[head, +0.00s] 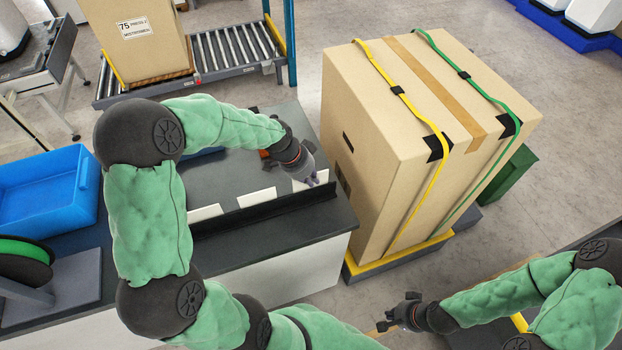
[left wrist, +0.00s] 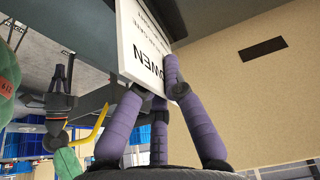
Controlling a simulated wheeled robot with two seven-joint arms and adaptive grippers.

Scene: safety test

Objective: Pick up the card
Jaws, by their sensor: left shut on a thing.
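My left gripper (head: 312,181) is at the right end of a black rail (head: 280,207) on the dark-topped table. Its purple fingers (left wrist: 168,80) are shut on a white card (left wrist: 140,45) with black print, seen close in the left wrist view. In the head view the card (head: 323,176) shows as a small white patch by the fingertips, mostly hidden. I cannot tell whether it is clear of the rail. Two more white cards (head: 257,197) (head: 205,212) stand behind the rail to the left. My right gripper (head: 384,325) is low at the front, away from the cards; its jaws are unclear.
A large strapped cardboard box (head: 400,130) on a yellow-edged base stands just right of the table. A blue bin (head: 45,200) and a green spool (head: 22,255) are at the left. A roller conveyor (head: 235,55) with another box (head: 140,40) is behind.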

